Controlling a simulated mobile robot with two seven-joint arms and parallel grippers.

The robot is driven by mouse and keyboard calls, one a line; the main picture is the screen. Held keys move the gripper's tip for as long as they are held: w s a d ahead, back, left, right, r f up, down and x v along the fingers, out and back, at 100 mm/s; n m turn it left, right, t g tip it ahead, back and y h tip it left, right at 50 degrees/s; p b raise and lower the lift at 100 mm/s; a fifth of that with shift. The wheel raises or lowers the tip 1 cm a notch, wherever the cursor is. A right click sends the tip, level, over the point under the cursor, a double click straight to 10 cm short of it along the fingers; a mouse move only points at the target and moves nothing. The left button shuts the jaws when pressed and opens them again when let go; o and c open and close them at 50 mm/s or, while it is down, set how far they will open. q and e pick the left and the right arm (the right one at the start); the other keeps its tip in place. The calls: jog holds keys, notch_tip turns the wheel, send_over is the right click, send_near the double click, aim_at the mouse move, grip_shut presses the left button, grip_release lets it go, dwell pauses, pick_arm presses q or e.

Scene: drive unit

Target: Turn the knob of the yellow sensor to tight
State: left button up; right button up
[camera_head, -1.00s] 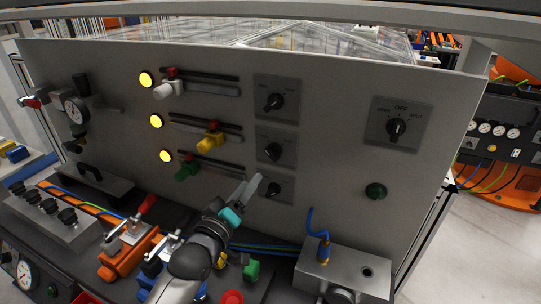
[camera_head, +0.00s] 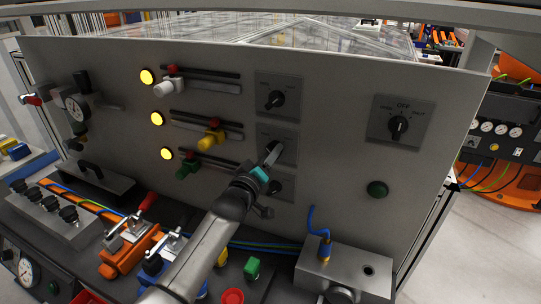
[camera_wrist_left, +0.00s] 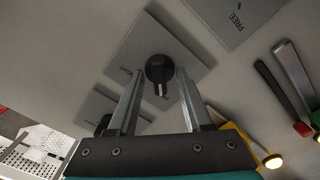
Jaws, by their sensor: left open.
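The yellow sensor (camera_head: 211,139) sits on its rail in the middle row of the grey panel. Its black knob is on the middle square plate (camera_head: 287,134) to the right, mostly covered by my gripper in the head view. My left gripper (camera_head: 273,150) is in front of this plate. In the left wrist view the knob (camera_wrist_left: 159,68) lies between the open finger ends (camera_wrist_left: 160,76), with a gap on both sides. Its white mark points down in that picture, toward the gripper base. The yellow sensor (camera_wrist_left: 232,130) partly shows behind the right finger. My right gripper is out of view.
The upper knob (camera_head: 275,99) and lower knob (camera_head: 275,188) sit close above and below. Clamps (camera_head: 132,246) and a metal block (camera_head: 343,269) stand on the bench below.

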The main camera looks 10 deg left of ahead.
pick_arm(q)
jog(key=shift+w, duration=0.2)
jog(key=shift+c, duration=0.3)
grip_shut()
